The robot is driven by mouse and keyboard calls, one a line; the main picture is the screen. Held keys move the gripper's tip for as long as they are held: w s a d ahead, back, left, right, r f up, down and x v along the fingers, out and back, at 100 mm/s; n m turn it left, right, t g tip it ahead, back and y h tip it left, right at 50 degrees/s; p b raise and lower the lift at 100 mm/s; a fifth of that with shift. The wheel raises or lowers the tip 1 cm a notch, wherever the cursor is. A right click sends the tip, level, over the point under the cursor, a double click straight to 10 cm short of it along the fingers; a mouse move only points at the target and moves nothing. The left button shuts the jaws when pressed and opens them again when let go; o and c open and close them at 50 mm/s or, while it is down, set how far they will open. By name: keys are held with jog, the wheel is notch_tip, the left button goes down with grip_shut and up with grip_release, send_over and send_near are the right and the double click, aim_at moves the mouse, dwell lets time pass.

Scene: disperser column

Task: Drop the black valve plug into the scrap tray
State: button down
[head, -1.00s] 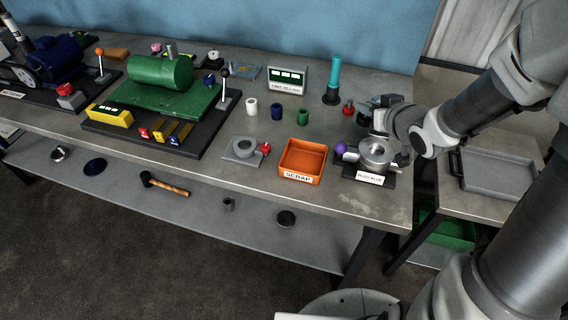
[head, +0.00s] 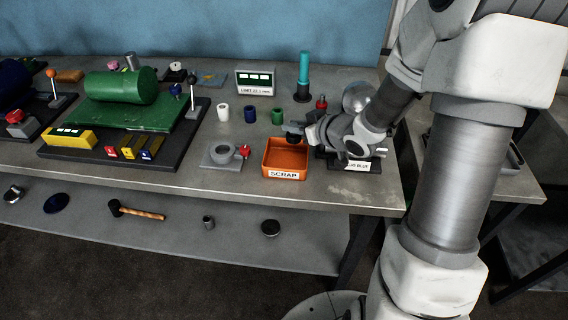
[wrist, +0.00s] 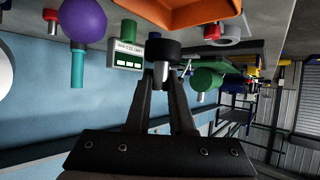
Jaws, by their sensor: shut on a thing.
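My gripper (wrist: 161,75) is shut on the black valve plug (wrist: 164,49), a dark disc with a pale stem between the fingertips in the wrist view. In the head view my gripper (head: 294,130) is above the back of the orange scrap tray (head: 285,174), which is labelled SCRAP. The plug shows there only as a small dark shape under the fingers. The scrap tray's orange wall (wrist: 185,12) also shows at the top of the upside-down wrist view, apart from the plug. I see nothing lying in the visible part of the tray.
A grey ring fixture (head: 222,153) with a red knob stands left of the tray. A green cup (head: 277,116) and a blue cup (head: 250,114) stand behind it. The labelled fixture (head: 362,164) at right is partly hidden by my arm. A purple ball (wrist: 84,20) shows in the wrist view.

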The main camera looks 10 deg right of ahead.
jog(key=shift+f+b, duration=2.8)
jog(key=shift+f, duration=0.1)
jog(key=c, duration=0.7)
grip_release()
jog(key=v, duration=1.7)
jog(key=shift+s, duration=0.25)
jog(key=shift+r, duration=0.1)
